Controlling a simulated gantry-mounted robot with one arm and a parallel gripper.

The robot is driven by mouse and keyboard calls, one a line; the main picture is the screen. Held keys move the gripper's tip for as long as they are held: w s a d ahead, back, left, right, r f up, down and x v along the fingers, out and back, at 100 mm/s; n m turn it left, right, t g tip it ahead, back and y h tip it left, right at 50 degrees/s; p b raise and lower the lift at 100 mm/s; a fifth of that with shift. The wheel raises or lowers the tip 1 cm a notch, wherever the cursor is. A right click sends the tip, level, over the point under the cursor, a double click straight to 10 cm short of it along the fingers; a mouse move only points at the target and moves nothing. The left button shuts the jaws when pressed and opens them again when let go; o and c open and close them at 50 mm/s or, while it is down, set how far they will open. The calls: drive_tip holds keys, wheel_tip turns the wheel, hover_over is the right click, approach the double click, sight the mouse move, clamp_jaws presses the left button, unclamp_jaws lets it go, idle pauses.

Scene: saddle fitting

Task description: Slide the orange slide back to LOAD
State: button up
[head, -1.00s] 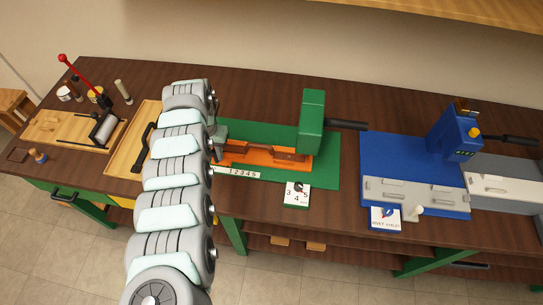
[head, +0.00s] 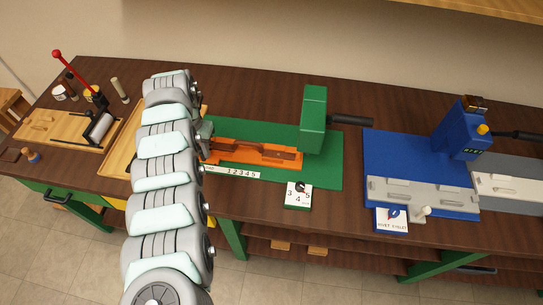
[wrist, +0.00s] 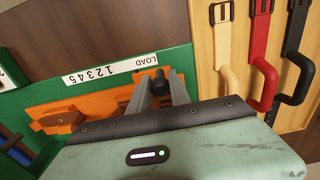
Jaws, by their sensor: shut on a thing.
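The orange slide (head: 255,153) lies on the green base plate (head: 328,178) of the green press, and its left end is hidden by my arm in the head view. In the wrist view the orange slide (wrist: 82,108) runs leftward from my gripper (wrist: 160,82). My gripper's two fingers are shut on a dark knob (wrist: 160,76) at the slide's end. The white scale strip (wrist: 110,70) reads 1 to 5 and then LOAD at its right end in the wrist view. The knob is near the LOAD mark.
The green press head (head: 314,112) stands over the slide's right end. A dial card (head: 298,194) sits at the plate's front edge. A wooden board with cream, red and black handles (wrist: 263,80) lies close beside my gripper. A blue machine (head: 400,160) stands to the right.

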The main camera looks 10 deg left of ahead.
drive_tip(key=shift+a+f+b, duration=0.15)
drive_tip(key=shift+a+b, duration=0.05)
drive_tip(key=shift+b, duration=0.55)
drive_tip(key=shift+a, duration=0.15)
drive_tip(key=shift+a+b, duration=0.45)
drive_tip(key=shift+b, duration=0.65)
drive_tip(key=shift+r, duration=0.2)
drive_tip(key=b, duration=0.4)
drive_tip(key=shift+a+f, duration=0.25)
drive_tip(key=shift+a, duration=0.15)
drive_tip(key=shift+a+r+b, duration=0.15)
drive_tip(key=shift+a+b, duration=0.1)
drive_tip(key=shift+b, duration=0.05)
drive_tip(key=o, duration=0.9)
drive_tip(key=shift+a+r, duration=0.1)
drive_tip(key=shift+a, duration=0.05)
drive_tip(key=shift+d+r, duration=0.1)
drive_tip(key=shift+d, duration=0.1)
